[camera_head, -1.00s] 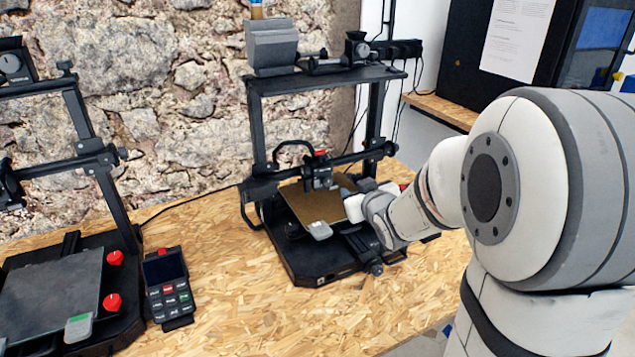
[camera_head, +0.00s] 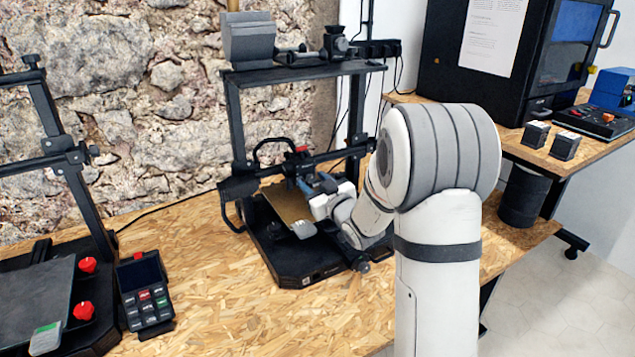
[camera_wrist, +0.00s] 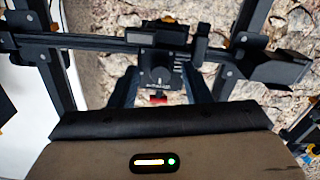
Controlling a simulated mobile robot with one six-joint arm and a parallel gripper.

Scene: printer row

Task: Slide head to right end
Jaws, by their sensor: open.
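The middle printer's dark print head (camera_head: 303,165), with a red part on top, hangs on the black horizontal gantry bar (camera_head: 340,154), near the middle between the uprights. My gripper (camera_head: 315,184) is open, its bluish fingers close in front of the head. In the wrist view, which looks upside down, the head (camera_wrist: 163,68) shows between the two dark fingers of my gripper (camera_wrist: 162,88). A gap seems to show on each side; I cannot tell whether either finger touches. The bar's right part is clear of the head; my arm comes in from the right, below it.
The brown print bed (camera_head: 288,204) lies under the head and fingers. A second printer (camera_head: 68,170) and a keypad (camera_head: 145,292) stand at left. A black enclosed printer (camera_head: 520,55) and small dark boxes (camera_head: 550,140) are on the right bench. The wooden table front is free.

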